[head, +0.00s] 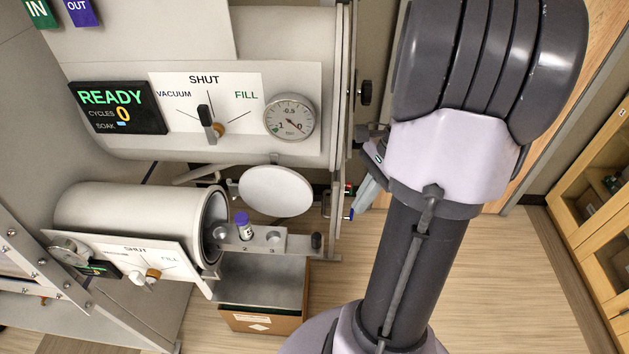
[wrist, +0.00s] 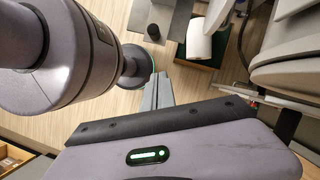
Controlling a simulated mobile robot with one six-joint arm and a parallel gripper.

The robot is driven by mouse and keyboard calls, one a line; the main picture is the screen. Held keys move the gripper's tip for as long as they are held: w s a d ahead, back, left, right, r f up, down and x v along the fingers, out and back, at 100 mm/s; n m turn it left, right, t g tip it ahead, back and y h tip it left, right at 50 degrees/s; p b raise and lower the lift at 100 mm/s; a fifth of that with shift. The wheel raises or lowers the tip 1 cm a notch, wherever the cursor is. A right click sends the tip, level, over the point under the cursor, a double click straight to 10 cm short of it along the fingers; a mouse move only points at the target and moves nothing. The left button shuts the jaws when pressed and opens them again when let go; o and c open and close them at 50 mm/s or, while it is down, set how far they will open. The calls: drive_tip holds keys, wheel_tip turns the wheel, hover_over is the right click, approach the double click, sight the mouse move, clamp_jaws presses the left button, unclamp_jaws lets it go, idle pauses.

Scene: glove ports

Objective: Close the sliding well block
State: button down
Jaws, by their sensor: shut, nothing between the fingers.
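The sliding well block (head: 262,240) is a grey bar sticking out to the right from the open mouth of the small lower cylinder (head: 140,212). A purple-capped vial (head: 243,227) stands in one of its wells, and the well to its right looks empty. A black knob (head: 316,241) is at the block's outer end. In the wrist view a grey bar (wrist: 165,12) with a black knob (wrist: 153,32) at the top appears to be the same block. My gripper (head: 364,198) is shut and empty, right of and above the knob, apart from it. Its closed fingers (wrist: 157,90) show in the wrist view.
A round white door (head: 276,191) hangs open above the block. An open box (head: 262,318) stands below it. The large upper chamber carries a gauge (head: 290,118) and a READY display (head: 118,107). Floor is clear right of the box; wooden cabinets (head: 595,200) stand far right.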

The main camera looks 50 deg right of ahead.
drive_tip(key=w+a+f+b, duration=0.2)
drive_tip(key=a+f+b, duration=0.1)
drive_tip(key=a+f, duration=0.3)
drive_tip(key=shift+w+a+f+b, duration=0.15)
drive_tip(key=shift+w+f+b, duration=0.25)
drive_tip(key=shift+f, duration=0.55)
drive_tip(key=shift+w+a, duration=0.1)
drive_tip(key=w+a, duration=0.4)
drive_tip(key=w, duration=0.1)
drive_tip(key=w+a, duration=0.9)
drive_tip(key=w, duration=0.2)
drive_tip(key=shift+a, duration=0.3)
